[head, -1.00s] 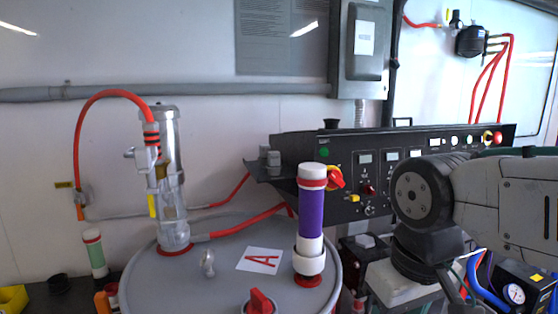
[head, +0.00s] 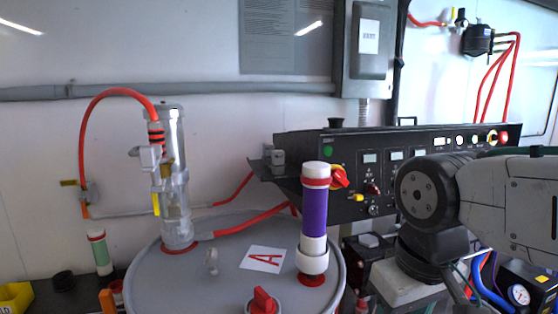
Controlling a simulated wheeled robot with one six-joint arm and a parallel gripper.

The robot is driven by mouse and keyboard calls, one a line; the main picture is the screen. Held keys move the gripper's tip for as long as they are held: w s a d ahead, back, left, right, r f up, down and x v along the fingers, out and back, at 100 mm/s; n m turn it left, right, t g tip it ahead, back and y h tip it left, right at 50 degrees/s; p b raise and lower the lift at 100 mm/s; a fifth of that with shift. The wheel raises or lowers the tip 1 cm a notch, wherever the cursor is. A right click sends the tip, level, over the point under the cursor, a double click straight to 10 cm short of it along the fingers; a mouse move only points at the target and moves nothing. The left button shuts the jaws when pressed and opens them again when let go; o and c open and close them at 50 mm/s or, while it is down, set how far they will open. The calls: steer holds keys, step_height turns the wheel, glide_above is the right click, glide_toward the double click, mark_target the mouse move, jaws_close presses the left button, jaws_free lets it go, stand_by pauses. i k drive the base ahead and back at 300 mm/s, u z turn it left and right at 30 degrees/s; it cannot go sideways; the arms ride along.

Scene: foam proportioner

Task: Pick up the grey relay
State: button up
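Two small grey block-shaped parts (head: 272,156) sit side by side on the dark ledge at the left end of the black control panel. One of them may be the grey relay, but they are too small to tell for sure. My arm comes in from the right, with its dark round joint in front of the panel and a pale block below it. My gripper's fingers are not visible, so I cannot see whether they hold anything.
A grey drum (head: 215,295) marked A stands in front, carrying a purple tube (head: 313,212) and a clear cylinder with a red hose (head: 172,185). The black panel (head: 380,160) has knobs and displays. A grey box (head: 366,50) hangs above. A yellow bin (head: 14,297) is at lower left.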

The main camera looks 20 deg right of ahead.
mark_target(277, 156)
steer(key=k, duration=1.2)
steer(key=z, duration=0.85)
steer(key=i, duration=1)
steer(key=u, duration=0.5)
steer(key=i, duration=0.65)
steer(key=u, duration=0.75)
